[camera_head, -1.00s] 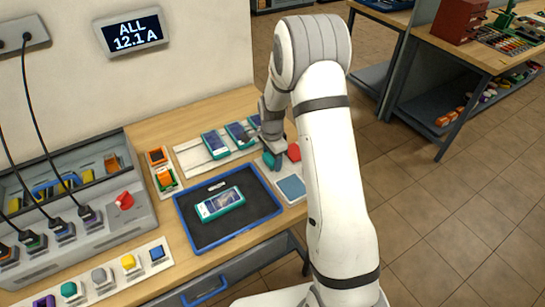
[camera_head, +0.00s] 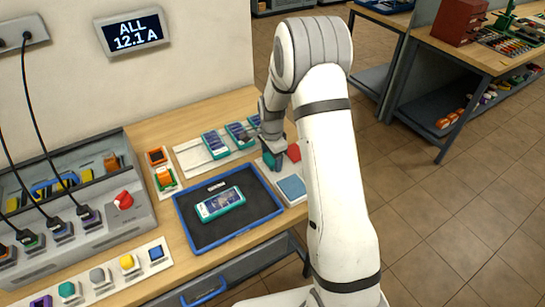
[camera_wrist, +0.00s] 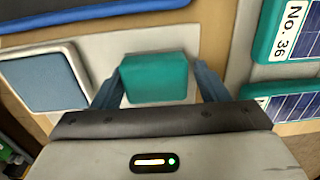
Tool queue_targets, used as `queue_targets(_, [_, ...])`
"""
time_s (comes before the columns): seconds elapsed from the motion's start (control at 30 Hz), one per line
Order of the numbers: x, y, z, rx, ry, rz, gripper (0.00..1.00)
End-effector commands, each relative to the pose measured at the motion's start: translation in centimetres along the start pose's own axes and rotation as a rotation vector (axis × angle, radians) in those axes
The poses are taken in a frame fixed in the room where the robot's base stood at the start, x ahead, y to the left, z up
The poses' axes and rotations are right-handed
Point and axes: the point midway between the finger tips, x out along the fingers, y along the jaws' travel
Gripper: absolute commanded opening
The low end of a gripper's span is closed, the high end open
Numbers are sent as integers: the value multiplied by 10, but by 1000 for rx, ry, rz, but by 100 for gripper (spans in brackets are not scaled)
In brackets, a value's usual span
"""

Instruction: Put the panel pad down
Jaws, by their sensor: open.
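A teal pad (camera_wrist: 155,80) sits on a pale board between the two fingers of my gripper (camera_wrist: 158,72) in the wrist view. The fingers are open on either side of it. I take it to be the panel pad. In the head view my gripper (camera_head: 274,160) is low over the pale board, beside a red pad (camera_head: 294,152) and behind a blue-grey pad (camera_head: 291,187). The blue-grey pad also shows at the left of the wrist view (camera_wrist: 44,78). My gripper partly hides the teal pad in the head view.
A blue-rimmed tray (camera_head: 196,250) holds a teal-edged panel (camera_head: 220,203). Similar panels (camera_head: 215,145) stand on a white strip behind it. A charger unit (camera_head: 115,211) with cables stands at left, with a row of coloured buttons (camera_head: 98,275) in front. My arm covers the table's right end.

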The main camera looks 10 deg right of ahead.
Motion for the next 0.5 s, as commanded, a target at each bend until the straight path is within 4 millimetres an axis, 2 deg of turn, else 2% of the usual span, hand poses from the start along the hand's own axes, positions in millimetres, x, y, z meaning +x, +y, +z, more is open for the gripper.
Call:
queue_targets(0.03, [13, 12, 2, 0, -9, 33, 79])
queue_targets(0.27, [-8, 10, 2, -1, -8, 30, 79])
queue_targets(0.5, [-67, 6, 1, -1, -6, 21, 79])
